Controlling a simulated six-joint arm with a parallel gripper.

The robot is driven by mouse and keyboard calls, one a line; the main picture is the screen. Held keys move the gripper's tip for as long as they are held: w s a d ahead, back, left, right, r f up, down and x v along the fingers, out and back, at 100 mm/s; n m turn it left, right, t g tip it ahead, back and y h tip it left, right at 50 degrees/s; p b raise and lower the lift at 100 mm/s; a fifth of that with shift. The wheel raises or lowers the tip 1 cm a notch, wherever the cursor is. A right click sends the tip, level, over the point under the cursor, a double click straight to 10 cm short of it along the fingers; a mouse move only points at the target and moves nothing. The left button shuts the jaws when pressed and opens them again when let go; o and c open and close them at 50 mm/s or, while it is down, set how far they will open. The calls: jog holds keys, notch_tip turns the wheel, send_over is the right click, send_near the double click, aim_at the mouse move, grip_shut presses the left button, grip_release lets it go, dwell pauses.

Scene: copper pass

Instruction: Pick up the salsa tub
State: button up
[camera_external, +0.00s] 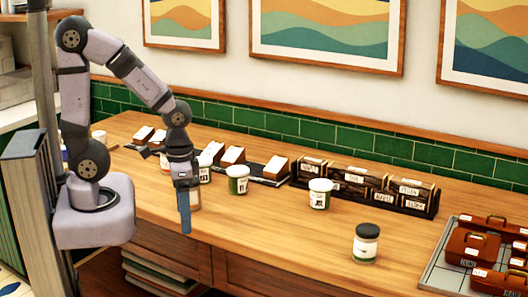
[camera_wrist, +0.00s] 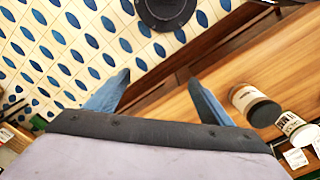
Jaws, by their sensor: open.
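Several small tubs and jars stand on the wooden counter, and their labels are too small to read, so I cannot tell which is the salsa tub. A green-and-white tub (camera_external: 237,180) and a white tub with a green band (camera_external: 320,194) stand upright mid-counter. A dark-lidded jar (camera_external: 366,245) stands near the front edge. My gripper (camera_external: 184,228) points down at the front edge, partly hiding another jar (camera_external: 196,198). In the wrist view my gripper (camera_wrist: 158,79) is open and empty. A dark-lidded jar (camera_wrist: 243,96) and a white-labelled tub (camera_wrist: 288,122) lie right of the fingers.
A dark rack of labelled boxes (camera_external: 375,185) stands along the back. A grey tray (camera_external: 440,262) with brown cases is at the right. White-topped blocks (camera_external: 277,166) sit behind the tubs. The front middle of the counter (camera_external: 270,218) is clear.

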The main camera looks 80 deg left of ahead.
jog(key=shift+c, duration=0.6)
jog(key=shift+c, duration=0.7)
